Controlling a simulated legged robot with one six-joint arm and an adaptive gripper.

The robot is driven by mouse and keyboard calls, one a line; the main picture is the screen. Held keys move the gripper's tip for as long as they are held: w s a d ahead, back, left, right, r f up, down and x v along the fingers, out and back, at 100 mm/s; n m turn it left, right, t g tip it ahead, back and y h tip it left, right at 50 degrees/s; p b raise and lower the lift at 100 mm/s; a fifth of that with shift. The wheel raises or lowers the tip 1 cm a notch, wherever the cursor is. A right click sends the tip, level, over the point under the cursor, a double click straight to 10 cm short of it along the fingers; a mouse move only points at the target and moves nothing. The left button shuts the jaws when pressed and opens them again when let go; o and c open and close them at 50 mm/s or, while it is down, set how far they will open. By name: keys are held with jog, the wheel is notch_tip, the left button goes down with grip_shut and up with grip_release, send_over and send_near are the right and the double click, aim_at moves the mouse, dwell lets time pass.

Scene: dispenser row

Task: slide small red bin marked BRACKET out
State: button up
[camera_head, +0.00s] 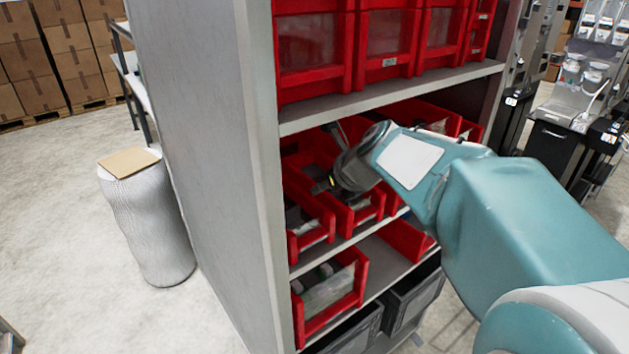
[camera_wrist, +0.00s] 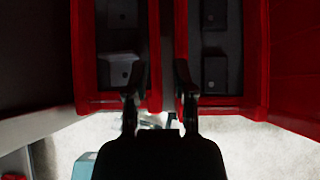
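Two small red bins stand side by side on the middle shelf, the left one (camera_head: 316,240) and the one to its right (camera_head: 368,214). No BRACKET marking can be read, so I cannot tell which bin carries it. My gripper (camera_head: 329,160) is inside the shelf space, above these bins. In the wrist view, my gripper (camera_wrist: 158,80) has its two fingers spread apart, over the neighbouring walls of a left red bin (camera_wrist: 84,60) and a right red bin (camera_wrist: 258,60). Both hold dark block-like parts. Whether the fingers touch a wall is unclear.
The upper shelf board (camera_head: 390,95) with large red bins (camera_head: 310,50) lies close above my gripper. The grey side panel (camera_head: 205,150) closes the rack on the left. A lower shelf holds another red bin (camera_head: 335,295). Open floor (camera_head: 60,210) lies to the left.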

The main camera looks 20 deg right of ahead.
aim_at(306, 194)
jog(key=x, duration=0.3)
jog(key=a+x, duration=0.1)
jog(key=x, duration=0.2)
jog(key=shift+w+d+f, duration=0.1)
jog(key=shift+w+f, duration=0.4)
jog(key=shift+f, duration=0.05)
grip_shut()
